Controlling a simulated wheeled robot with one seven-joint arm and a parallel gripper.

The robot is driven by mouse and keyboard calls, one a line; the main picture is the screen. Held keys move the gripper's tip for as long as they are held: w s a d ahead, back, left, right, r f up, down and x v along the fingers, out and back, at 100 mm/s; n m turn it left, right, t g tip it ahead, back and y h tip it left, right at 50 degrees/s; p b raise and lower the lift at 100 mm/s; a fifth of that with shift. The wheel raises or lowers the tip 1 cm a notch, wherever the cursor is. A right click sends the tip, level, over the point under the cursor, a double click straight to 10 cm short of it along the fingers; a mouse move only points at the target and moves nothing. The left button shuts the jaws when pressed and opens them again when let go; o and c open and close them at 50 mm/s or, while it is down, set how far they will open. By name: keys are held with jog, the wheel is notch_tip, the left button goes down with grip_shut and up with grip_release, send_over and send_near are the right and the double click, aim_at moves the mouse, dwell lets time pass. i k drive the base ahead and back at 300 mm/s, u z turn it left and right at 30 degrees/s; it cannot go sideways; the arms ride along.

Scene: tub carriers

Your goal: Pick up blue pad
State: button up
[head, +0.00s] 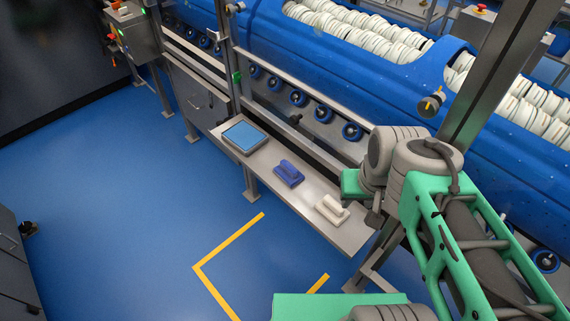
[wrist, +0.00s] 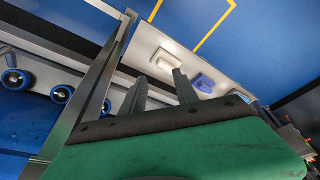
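The blue pad (head: 288,173), a small block with a raised grip on top, lies on a narrow metal shelf (head: 309,216) between a white pad (head: 331,209) and a blue-topped tray (head: 244,136). In the wrist view the blue pad (wrist: 203,83) shows beyond my fingers, to their right, with the white pad (wrist: 171,60) beside it. My gripper (wrist: 160,75) is open, its two dark fingers apart with nothing between them. It is apart from the blue pad. In the head view my arm hides most of the gripper, near the shelf's right end.
A large blue machine (head: 330,60) with rollers and rows of white discs stands behind the shelf. A slanted metal post (head: 487,75) rises close to my arm; it also shows in the wrist view (wrist: 95,90). The blue floor in front is clear, with yellow lines (head: 228,245).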

aim_at(291, 176)
jog(key=u, duration=0.4)
jog(key=i, duration=0.8)
jog(key=u, duration=0.1)
jog(key=k, duration=0.9)
jog(key=u, duration=1.65)
jog(key=i, duration=0.9)
jog(key=z, duration=0.8)
jog(key=i, duration=0.65)
jog(key=z, duration=0.65)
